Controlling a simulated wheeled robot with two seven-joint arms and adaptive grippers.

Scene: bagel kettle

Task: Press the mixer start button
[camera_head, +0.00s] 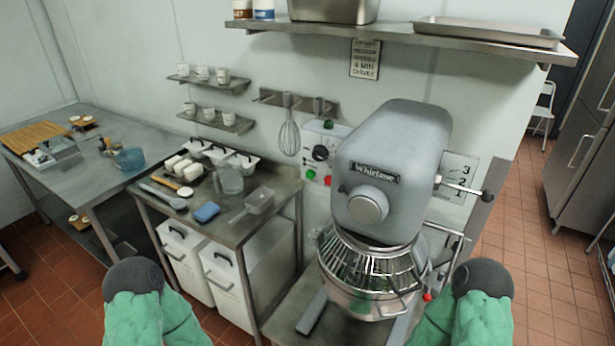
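The large grey Whirlane-type stand mixer (395,160) stands right of centre, with a wire guard (365,262) over its bowl (375,300). A pale control box (335,138) sits on the wall just left of the mixer head. It carries a black knob (320,153), a green button (310,174) and a red button (327,181) partly beside the mixer. Which one is the start button is not readable. Only my green-sleeved arm parts show at the bottom left and bottom right. Neither gripper's fingers are in view, and nothing of mine touches the box.
A steel table (238,228) left of the mixer holds a scoop (253,204), a blue sponge (206,212) and a clear jug (230,179). A whisk (289,136) hangs above it. A red-tipped lever (428,296) sticks out by the bowl. Tiled floor is free at right.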

